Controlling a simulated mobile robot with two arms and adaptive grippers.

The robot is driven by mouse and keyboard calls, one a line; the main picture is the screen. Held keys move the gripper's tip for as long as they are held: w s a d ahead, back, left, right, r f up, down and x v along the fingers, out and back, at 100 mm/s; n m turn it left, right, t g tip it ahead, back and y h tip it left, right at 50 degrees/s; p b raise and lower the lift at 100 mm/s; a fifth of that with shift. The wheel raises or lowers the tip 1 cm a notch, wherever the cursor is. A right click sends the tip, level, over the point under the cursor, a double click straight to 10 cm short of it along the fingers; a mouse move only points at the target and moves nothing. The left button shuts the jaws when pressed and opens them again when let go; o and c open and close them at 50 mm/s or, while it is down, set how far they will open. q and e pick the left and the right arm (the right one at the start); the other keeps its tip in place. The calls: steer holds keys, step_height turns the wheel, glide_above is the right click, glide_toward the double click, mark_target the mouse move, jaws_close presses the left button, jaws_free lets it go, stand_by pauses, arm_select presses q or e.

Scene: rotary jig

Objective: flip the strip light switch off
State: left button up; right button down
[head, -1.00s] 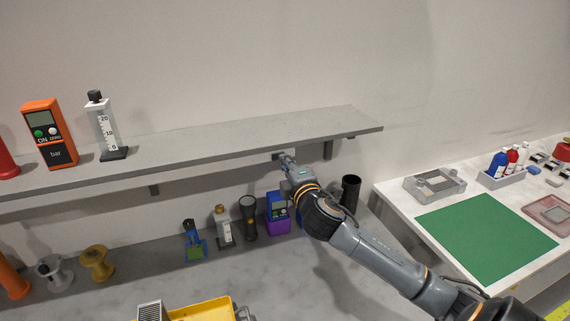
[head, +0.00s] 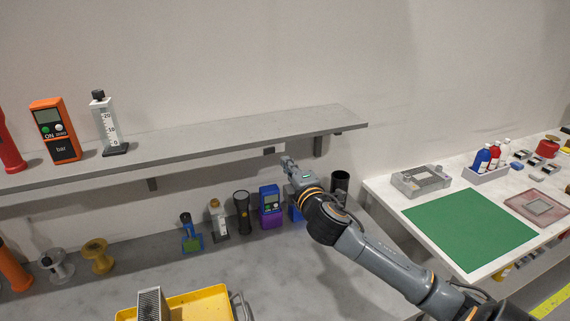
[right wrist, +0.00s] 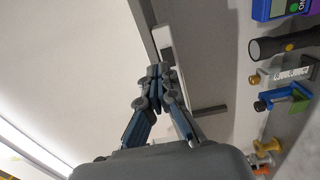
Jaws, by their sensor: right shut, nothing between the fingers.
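My right gripper (head: 287,162) is shut and empty, just below and right of the switch box, with a small gap in the head view. Its closed fingertips (right wrist: 157,72) also show in the right wrist view. My left gripper is not in view.
An orange meter (head: 56,132) and a gauge block (head: 107,125) stand on the shelf. Below, a flashlight (head: 242,212), a blue-purple device (head: 270,207) and a black cup (head: 340,184) line the worktop. A yellow tray (head: 205,304) lies in front. A green mat (head: 470,229) covers the right-hand table.

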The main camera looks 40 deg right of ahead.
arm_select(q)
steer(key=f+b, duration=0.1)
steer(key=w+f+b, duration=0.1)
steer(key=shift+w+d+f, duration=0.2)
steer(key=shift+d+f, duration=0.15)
arm_select(e)
steer(key=s, duration=0.7)
steer(key=shift+a+f, duration=0.35)
steer(key=shift+f, duration=0.1)
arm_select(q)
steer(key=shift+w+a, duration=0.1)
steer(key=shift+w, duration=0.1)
